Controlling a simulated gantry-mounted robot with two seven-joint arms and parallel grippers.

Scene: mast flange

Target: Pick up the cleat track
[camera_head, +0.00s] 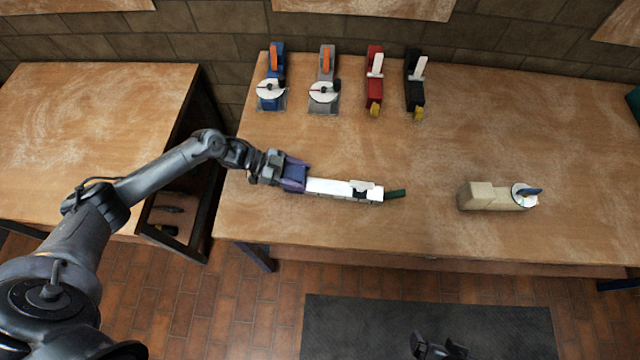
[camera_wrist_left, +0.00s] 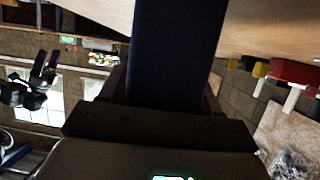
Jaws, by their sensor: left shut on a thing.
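My left gripper (camera_head: 282,172) is over the left part of the long table, shut on a dark purple-blue piece (camera_head: 295,175). In the left wrist view this piece (camera_wrist_left: 178,50) is a broad dark bar running up from between the jaws. A long white body (camera_head: 328,187) with a dark green tip (camera_head: 396,194) continues to the right in line with it. I take this to be the cleat track, but cannot tell whether the white body is joined to the purple piece. My right gripper (camera_head: 437,347) is at the bottom edge; its two fingers stand apart, empty, in the left wrist view (camera_wrist_left: 44,68).
Blue (camera_head: 276,62), grey (camera_head: 327,98), red (camera_head: 374,92) and black (camera_head: 413,92) devices stand along the table's back. A beige device (camera_head: 486,196) with a white disc lies at the right. The table's middle is clear.

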